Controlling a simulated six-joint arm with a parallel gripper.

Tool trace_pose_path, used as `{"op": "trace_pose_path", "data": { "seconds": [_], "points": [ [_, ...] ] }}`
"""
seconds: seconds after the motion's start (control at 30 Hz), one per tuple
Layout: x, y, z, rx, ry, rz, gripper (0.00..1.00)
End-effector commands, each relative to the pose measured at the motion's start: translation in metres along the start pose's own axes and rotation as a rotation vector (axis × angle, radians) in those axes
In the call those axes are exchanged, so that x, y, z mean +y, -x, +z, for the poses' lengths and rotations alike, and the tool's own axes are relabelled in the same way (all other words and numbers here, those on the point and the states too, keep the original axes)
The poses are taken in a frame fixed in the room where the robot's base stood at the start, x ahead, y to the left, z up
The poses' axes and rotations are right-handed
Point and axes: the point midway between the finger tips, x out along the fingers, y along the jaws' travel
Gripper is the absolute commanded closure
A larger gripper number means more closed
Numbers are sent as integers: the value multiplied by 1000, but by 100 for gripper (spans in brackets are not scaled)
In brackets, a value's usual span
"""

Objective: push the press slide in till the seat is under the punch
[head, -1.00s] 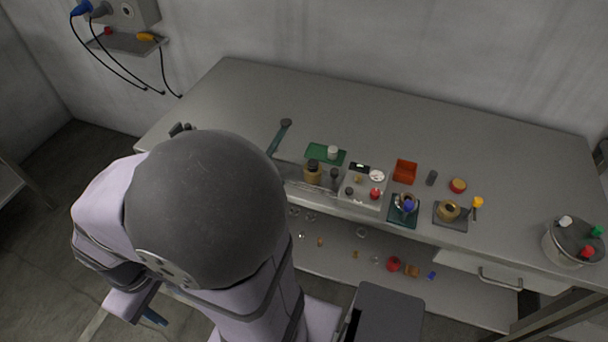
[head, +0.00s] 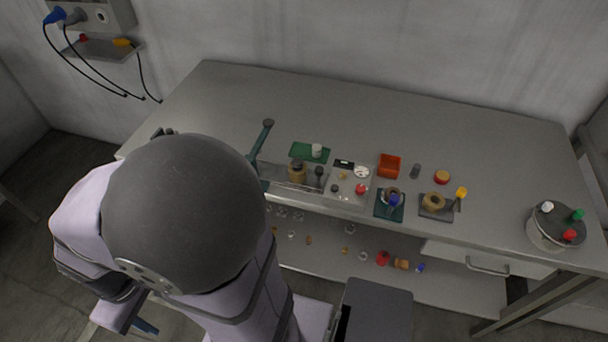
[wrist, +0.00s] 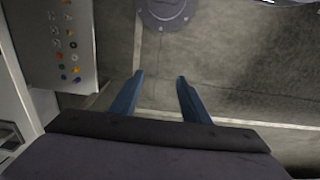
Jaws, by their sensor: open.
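A teal lever with a dark round knob (head: 262,140) stands on the left part of the bench and looks like part of the press. Its lower part is hidden behind my arm. A small teal piece also shows beside my arm at the bench's front edge. I cannot make out the slide, the seat or the punch. My gripper (wrist: 160,92) is open and empty in the wrist view, with bare floor beyond its blue fingers. In the head view a blue fingertip (head: 146,326) shows low at the left, in front of the bench and well away from the lever.
The grey bench (head: 420,125) is clear along its back. The shelf below holds several small items.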

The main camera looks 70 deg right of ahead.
Motion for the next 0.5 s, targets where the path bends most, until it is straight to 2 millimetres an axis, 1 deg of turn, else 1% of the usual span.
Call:
{"op": "trace_pose_path", "data": {
  "seconds": [0.17,0.23,0.33,0.43,0.5],
  "points": [
    [0,0,0,0,0,0,58],
    [0,0,0,0,0,0,62],
    [2,1,-2,0,-17,0,62],
    [11,2,-10,-1,-73,0,62],
    [23,5,-19,-1,-145,0,62]
  ]
}}
